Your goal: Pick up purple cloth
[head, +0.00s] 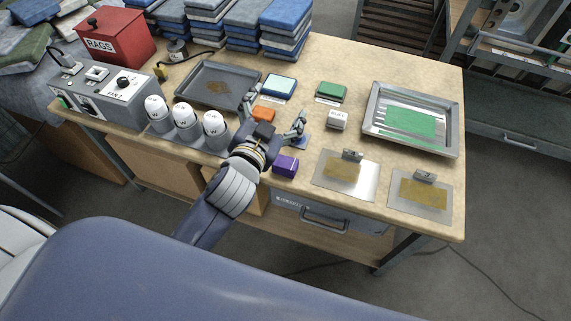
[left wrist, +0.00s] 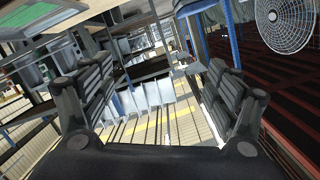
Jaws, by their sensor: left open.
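The purple cloth (head: 286,165) is a small folded block near the front edge of the workbench in the head view. My left gripper (head: 277,120) is open and empty, above the bench just behind and to the left of the cloth. The left wrist view shows its two dark fingers spread (left wrist: 160,100), with nothing between them and the room beyond. The purple cloth does not show in the left wrist view. My right gripper is not in view.
Around the gripper lie an orange cloth (head: 263,114), a blue cloth (head: 279,86) and a green cloth (head: 331,91). White-topped bottles (head: 214,123) stand to the left. Two metal plates (head: 346,176) (head: 420,196) and a tray with a green sheet (head: 447,147) lie to the right.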

